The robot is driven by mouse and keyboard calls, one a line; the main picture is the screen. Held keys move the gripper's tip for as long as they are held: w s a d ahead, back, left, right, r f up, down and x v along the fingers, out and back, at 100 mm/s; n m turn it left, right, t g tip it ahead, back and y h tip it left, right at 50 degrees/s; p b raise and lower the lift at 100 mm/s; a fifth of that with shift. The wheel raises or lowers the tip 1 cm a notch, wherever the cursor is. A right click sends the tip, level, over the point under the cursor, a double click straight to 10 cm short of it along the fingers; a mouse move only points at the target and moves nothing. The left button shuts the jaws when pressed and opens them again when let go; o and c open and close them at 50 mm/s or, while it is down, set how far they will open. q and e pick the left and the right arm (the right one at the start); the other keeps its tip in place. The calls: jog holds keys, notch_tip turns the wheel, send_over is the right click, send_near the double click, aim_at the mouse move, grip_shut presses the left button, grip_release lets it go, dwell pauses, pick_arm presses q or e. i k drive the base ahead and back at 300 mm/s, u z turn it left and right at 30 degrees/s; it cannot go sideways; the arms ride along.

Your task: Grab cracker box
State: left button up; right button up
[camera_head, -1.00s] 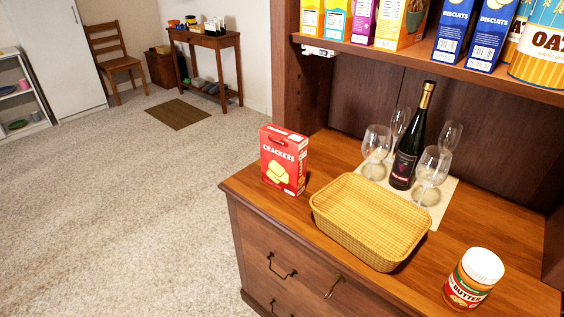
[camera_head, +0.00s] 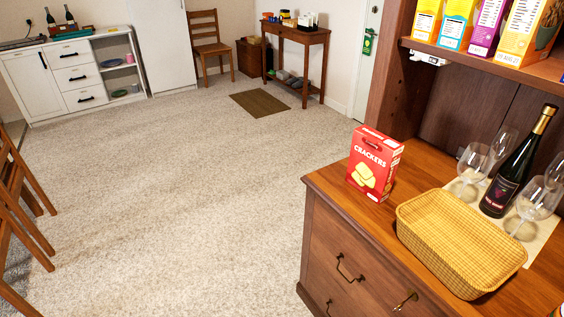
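The red cracker box (camera_head: 374,164) stands upright on the wooden hutch counter, near its left end. Its front shows the word CRACKERS and pictured yellow crackers, and it has a small handle on top. It stands to the left of a yellow wicker basket (camera_head: 459,243), with a gap of bare counter between them. Neither of my grippers shows in this view.
A dark wine bottle (camera_head: 514,167) and several wine glasses (camera_head: 476,160) stand behind the basket. Cereal boxes (camera_head: 459,22) line the shelf above. Open carpet (camera_head: 180,190) lies left of the hutch. Wooden chair parts (camera_head: 20,200) show at the left edge.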

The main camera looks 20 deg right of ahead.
aim_at(372, 168)
jog(key=u, duration=1.05)
jog(key=i, duration=0.1)
jog(key=z, duration=2.05)
